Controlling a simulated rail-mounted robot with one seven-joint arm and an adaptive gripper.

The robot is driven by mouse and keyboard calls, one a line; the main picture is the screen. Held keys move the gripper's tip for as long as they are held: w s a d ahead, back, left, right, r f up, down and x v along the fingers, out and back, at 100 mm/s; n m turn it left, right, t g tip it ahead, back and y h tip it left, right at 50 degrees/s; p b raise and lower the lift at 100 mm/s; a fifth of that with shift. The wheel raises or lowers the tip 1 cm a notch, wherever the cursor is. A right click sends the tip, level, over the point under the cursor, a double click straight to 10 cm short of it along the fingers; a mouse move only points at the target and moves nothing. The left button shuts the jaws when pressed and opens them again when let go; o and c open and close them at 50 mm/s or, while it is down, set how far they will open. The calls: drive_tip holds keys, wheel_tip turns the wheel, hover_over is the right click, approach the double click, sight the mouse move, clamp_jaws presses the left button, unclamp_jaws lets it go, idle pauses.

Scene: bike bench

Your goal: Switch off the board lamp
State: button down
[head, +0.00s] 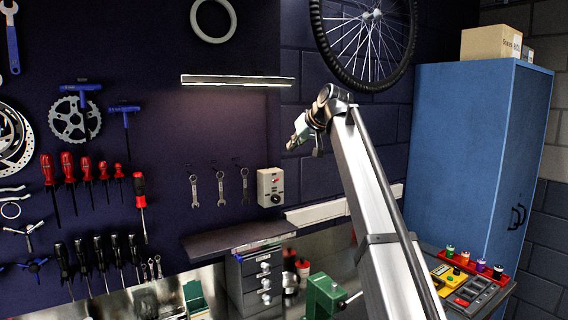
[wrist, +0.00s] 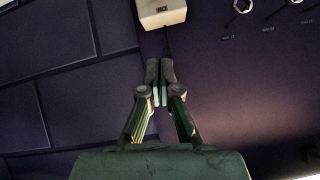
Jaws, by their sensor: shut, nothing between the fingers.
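The board lamp (head: 237,80) is a long slim bar on the dark tool board, with a pale bright strip and a lighter patch of wall below it. A white switch box (head: 270,187) with a red part and a dark round knob is mounted lower on the board, right of the hanging wrenches. The box's edge also shows at the top of the wrist view (wrist: 161,13), with a dark cord running from it behind my fingers. My gripper (head: 294,145) is above and slightly right of the box in the head view, apart from it. Its fingers (wrist: 160,64) are shut and empty.
Several wrenches (head: 219,189) hang left of the box. A small shelf (head: 238,237) sits below, above a grey drawer unit (head: 262,280). A green vise (head: 323,297) stands on the bench. A blue cabinet (head: 470,150) is at right. The wall around my gripper looks clear.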

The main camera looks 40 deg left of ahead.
sight(275, 171)
drive_tip(key=p+x, duration=0.1)
drive_tip(key=x, duration=0.2)
drive_tip(key=f+p+x, duration=0.1)
drive_tip(key=p+x, duration=0.1)
drive_tip(key=x, duration=0.1)
drive_tip(key=s+d+p+x, duration=0.1)
drive_tip(key=x, duration=0.3)
drive_tip(key=shift+f, duration=0.45)
drive_tip(key=shift+s+d+f+p, duration=0.15)
drive_tip(key=shift+d+f+p, duration=0.1)
drive_tip(key=shift+p, duration=0.1)
drive_tip(key=shift+f, duration=0.55)
